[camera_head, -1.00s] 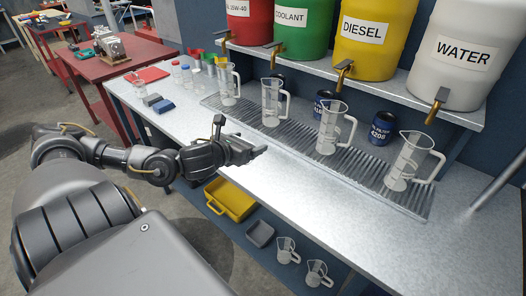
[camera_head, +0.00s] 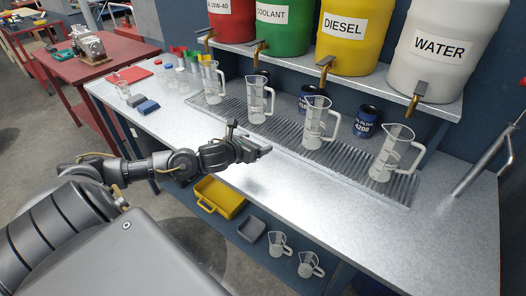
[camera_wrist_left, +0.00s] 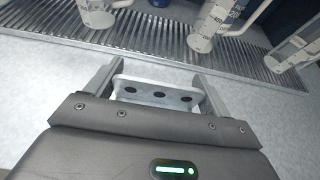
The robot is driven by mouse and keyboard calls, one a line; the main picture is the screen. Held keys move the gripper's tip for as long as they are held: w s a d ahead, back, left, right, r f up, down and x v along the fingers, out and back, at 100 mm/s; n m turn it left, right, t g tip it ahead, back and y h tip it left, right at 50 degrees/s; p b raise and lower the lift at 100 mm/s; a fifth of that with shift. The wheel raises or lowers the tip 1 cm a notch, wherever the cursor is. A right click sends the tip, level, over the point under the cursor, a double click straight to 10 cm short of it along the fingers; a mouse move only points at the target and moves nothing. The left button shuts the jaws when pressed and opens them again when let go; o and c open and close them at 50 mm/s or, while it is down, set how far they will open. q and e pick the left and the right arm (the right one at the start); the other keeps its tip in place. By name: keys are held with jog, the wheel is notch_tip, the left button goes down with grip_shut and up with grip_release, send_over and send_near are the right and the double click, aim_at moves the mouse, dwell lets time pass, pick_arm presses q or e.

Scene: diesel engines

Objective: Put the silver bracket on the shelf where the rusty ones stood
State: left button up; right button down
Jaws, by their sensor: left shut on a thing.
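My left gripper (camera_head: 262,150) is over the front part of the metal-topped bench (camera_head: 300,213). In the left wrist view its two fingers (camera_wrist_left: 155,85) are shut on a silver bracket (camera_wrist_left: 160,94), a pale plate with several dark holes. The bracket lies between the fingers, above the bench top. In the head view the bracket is too small and hidden to make out clearly. No rusty brackets can be picked out. My right gripper is not in view.
Clear jugs (camera_head: 320,125) stand on a ribbed drain tray (camera_head: 345,160) along the bench. Labelled drums (camera_head: 435,50) with taps sit on the raised shelf (camera_head: 440,108) behind. Under the bench are a yellow bin (camera_head: 220,198), a grey tray (camera_head: 251,230) and small jugs. A red table (camera_head: 110,62) stands at the back left.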

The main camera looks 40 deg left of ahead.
pick_arm(q)
send_over(264, 160)
notch_tip(264, 160, down, 6)
jog(key=shift+r+p, duration=0.2)
jog(key=shift+p, duration=0.15)
notch_tip(264, 160, down, 2)
jog(key=shift+f+p, duration=0.1)
jog(key=shift+p, duration=0.5)
jog(key=shift+f, duration=0.5)
jog(key=shift+f, duration=0.1)
jog(key=o, duration=1.1)
